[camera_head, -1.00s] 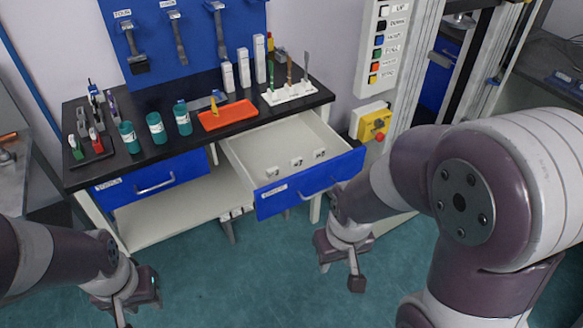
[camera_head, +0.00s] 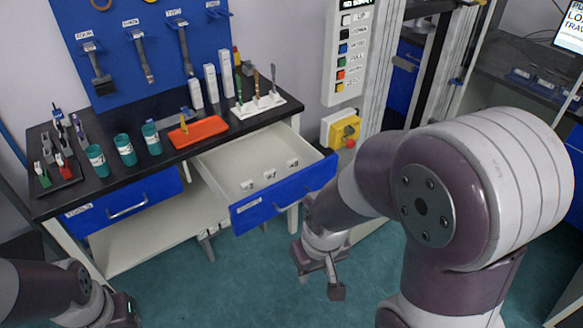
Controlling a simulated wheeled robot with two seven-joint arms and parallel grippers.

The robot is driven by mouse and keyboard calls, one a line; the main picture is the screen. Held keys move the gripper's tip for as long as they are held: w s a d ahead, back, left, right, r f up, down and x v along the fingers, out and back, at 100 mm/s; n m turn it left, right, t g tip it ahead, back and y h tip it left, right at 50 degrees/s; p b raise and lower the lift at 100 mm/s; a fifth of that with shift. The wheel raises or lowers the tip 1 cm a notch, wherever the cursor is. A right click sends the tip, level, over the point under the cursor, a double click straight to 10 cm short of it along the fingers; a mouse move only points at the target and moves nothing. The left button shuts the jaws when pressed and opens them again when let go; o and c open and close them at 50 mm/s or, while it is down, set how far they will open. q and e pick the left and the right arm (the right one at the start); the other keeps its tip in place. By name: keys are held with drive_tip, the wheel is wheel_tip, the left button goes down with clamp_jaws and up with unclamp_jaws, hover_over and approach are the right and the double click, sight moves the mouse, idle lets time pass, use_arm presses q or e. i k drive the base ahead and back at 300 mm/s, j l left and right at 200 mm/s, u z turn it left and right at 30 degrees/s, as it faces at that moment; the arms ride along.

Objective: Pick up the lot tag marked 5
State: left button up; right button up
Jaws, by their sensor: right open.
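Several small white lot tags lie in the open drawer (camera_head: 236,162): a left one (camera_head: 247,185), a middle one (camera_head: 270,175) and a right one (camera_head: 293,164). Their marks are too small to read with certainty, so I cannot tell which is 5. My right gripper (camera_head: 318,283) is open and empty. It hangs low over the floor, in front of and below the drawer's right side, apart from the tags. My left gripper (camera_head: 125,315) is at the bottom left edge, partly cut off, away from the drawer.
The black bench top (camera_head: 105,115) holds teal jars (camera_head: 125,149), an orange tray (camera_head: 199,131), white boxes and a white rack (camera_head: 257,106). A closed blue drawer (camera_head: 125,205) is at left. A yellow switch box (camera_head: 343,130) stands right of the open drawer.

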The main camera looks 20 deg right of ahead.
sight(290, 164)
drive_tip(key=i+l, duration=0.2)
drive_tip(key=l, duration=0.2)
drive_tip(key=i+l, duration=0.15)
drive_tip(key=l, duration=0.25)
drive_tip(key=i+l, duration=0.2)
drive_tip(key=l, duration=0.2)
drive_tip(key=i+l, duration=0.2)
drive_tip(key=l, duration=0.2)
drive_tip(key=i+l, duration=0.15)
drive_tip(key=l, duration=0.2)
drive_tip(key=i+l, duration=0.2)
drive_tip(key=l, duration=0.2)
drive_tip(key=i+l, duration=0.2)
drive_tip(key=l, duration=0.2)
drive_tip(key=i+l, duration=0.15)
drive_tip(key=l, duration=0.25)
